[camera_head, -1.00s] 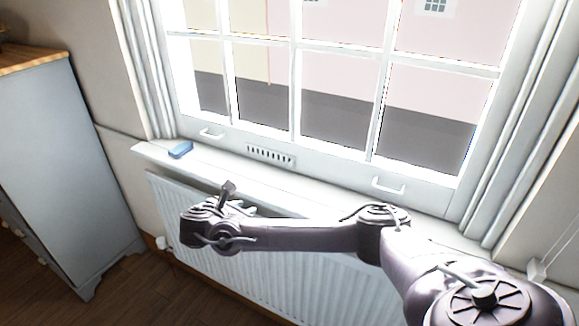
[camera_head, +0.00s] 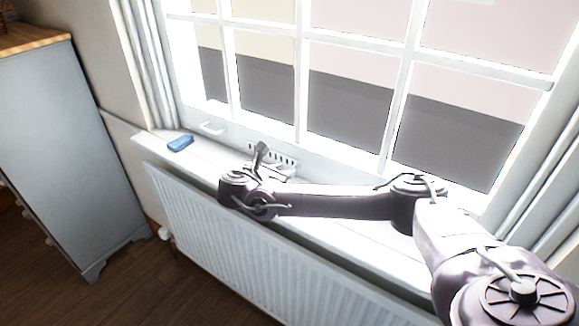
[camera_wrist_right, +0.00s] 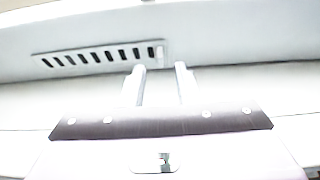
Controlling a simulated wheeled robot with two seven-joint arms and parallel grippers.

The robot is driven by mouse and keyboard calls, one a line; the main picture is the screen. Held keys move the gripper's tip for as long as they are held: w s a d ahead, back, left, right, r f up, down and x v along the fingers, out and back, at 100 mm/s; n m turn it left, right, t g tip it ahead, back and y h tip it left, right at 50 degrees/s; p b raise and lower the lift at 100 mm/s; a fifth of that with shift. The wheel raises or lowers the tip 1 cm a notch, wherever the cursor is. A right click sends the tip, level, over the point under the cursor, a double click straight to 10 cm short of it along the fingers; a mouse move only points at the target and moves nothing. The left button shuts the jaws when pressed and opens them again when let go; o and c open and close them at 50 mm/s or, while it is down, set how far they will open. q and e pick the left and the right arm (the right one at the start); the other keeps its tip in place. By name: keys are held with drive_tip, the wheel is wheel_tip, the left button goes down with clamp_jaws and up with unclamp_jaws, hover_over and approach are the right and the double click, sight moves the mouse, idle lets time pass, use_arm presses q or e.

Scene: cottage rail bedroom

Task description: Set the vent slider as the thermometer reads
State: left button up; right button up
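The vent (camera_head: 290,163) is a slotted plate on the lower window frame, partly hidden by my right gripper. In the right wrist view the vent (camera_wrist_right: 100,56) shows a row of dark open slots. A small pale tab, apparently the slider (camera_wrist_right: 159,56), is at its right end. My right gripper (camera_wrist_right: 160,72) is open, its two pale fingers apart with nothing seen between them. In the picture the fingertips are just below the tab, one to each side; contact cannot be told. No thermometer can be made out. My left gripper is not in view.
A small blue object (camera_head: 180,144) lies on the left of the white sill (camera_head: 205,160). A radiator (camera_head: 230,255) stands below the sill. A grey cabinet (camera_head: 65,150) stands at left.

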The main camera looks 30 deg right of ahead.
drive_tip(key=x, duration=0.3)
drive_tip(key=shift+d+f, duration=0.15)
drive_tip(key=shift+d, duration=0.05)
clamp_jaws()
